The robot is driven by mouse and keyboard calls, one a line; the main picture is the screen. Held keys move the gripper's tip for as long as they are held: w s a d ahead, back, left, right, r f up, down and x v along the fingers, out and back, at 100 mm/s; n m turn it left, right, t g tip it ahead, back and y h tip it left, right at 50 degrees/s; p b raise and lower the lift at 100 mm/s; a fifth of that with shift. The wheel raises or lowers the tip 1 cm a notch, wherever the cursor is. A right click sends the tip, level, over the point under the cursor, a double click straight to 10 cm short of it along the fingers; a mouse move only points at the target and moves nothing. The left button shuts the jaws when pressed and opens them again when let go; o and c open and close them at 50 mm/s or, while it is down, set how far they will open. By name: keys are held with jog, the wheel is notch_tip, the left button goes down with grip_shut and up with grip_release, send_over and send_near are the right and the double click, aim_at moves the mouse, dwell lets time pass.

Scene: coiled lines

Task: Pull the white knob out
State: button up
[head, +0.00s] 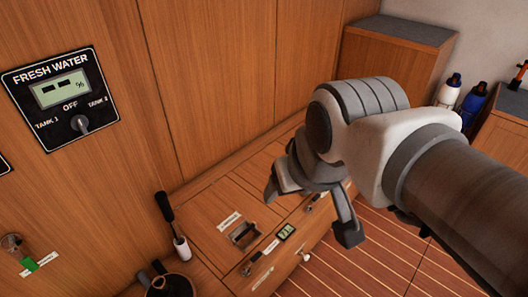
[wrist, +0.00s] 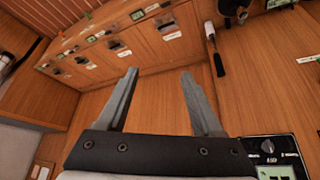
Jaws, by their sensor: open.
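A small white knob (head: 306,256) sits on the front of the wooden bench, just below its top edge, in the head view. I cannot tell how far it stands out. I cannot make it out for sure in the wrist view. My gripper (head: 310,212) is open and empty, in the air above the bench, with its fingers pointing down. In the head view it appears above the knob and apart from it. The open fingers also show in the wrist view (wrist: 159,75), with the bench's row of latches beyond them.
The bench top has a recessed pull (head: 244,235), a small display (head: 286,231) and metal latches. A black-and-white handled tool (head: 174,228) stands at the wall. A fresh water panel (head: 61,97) hangs at left. Bottles (head: 450,91) stand at back right. The striped floor (head: 350,270) is clear.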

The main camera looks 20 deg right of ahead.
jog(key=w+d+f+n+g, duration=0.1)
jog(key=w+d+f+n, duration=0.15)
jog(key=w, duration=0.65)
jog(key=w+d+f+n, duration=0.1)
jog(key=w+d+f, duration=0.25)
jog(key=w, duration=0.55)
jog(key=n+y, duration=0.2)
jog(key=n, duration=0.1)
send_over(308, 257)
jog(key=w+d, duration=0.1)
jog(key=w, duration=0.2)
notch_tip(308, 257, down, 37)
jog(key=s+d+f, duration=0.1)
jog(key=s+f, duration=0.3)
jog(key=f, duration=0.6)
jog(key=s+d+f, duration=0.2)
jog(key=s+f, duration=0.3)
jog(key=f, duration=0.6)
jog(key=shift+g, duration=0.4)
jog(key=b+x, duration=0.2)
jog(key=x, duration=0.3)
jog(key=b+x, duration=0.3)
jog(key=x, duration=0.2)
jog(key=b+x, duration=0.2)
jog(key=x, duration=0.4)
jog(key=shift+w+a, duration=0.1)
jog(key=shift+a, duration=0.3)
jog(key=shift+w+a+f+m+b, duration=0.15)
jog(key=shift+w+f+m+b, duration=0.1)
jog(key=shift+f+b, duration=0.3)
